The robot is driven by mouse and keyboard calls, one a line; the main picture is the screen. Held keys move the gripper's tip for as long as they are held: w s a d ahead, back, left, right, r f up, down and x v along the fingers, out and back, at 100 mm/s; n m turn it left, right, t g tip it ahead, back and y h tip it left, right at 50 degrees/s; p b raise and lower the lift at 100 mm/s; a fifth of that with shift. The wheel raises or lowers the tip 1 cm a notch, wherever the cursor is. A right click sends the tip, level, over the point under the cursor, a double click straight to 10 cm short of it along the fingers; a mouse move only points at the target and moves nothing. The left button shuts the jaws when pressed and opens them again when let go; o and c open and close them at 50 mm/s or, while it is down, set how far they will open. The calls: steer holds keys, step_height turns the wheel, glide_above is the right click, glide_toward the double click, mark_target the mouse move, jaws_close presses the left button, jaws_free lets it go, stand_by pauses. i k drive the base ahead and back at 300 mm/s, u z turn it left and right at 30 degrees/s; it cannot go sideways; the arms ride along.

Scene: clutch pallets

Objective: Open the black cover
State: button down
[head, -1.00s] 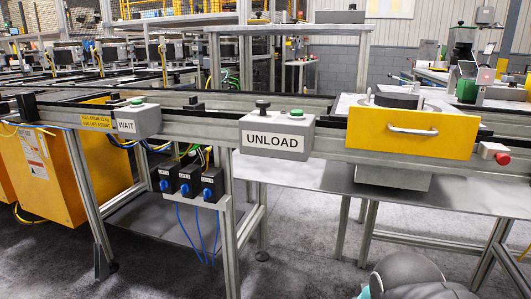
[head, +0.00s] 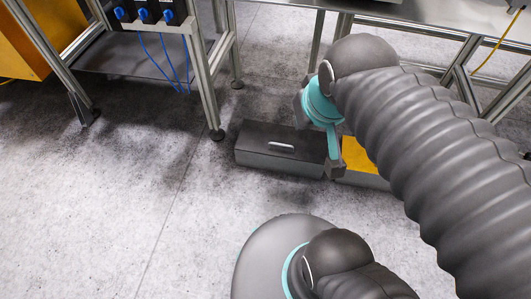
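The black cover (head: 258,137) is the dark flat top of a low grey box on the floor, with a small light handle (head: 281,146) on it. It looks shut flat on the box. My gripper (head: 336,168) is low over the floor at the right end of this box, in front of the join with a yellow-topped box. My arm hides part of both boxes. The fingertips are small and seen from behind, so I cannot tell whether they are open or whether they touch anything.
The yellow-topped box (head: 359,156) stands right of the black one, partly hidden. A metal table (head: 440,12) with legs stands behind. A frame leg (head: 203,95) and switch boxes (head: 143,14) with blue cables are at upper left. The floor at left and front is clear.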

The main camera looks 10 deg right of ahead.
mark_target(309, 145)
steer(key=u, duration=1.4)
steer(key=k, duration=1.05)
steer(key=z, duration=1.05)
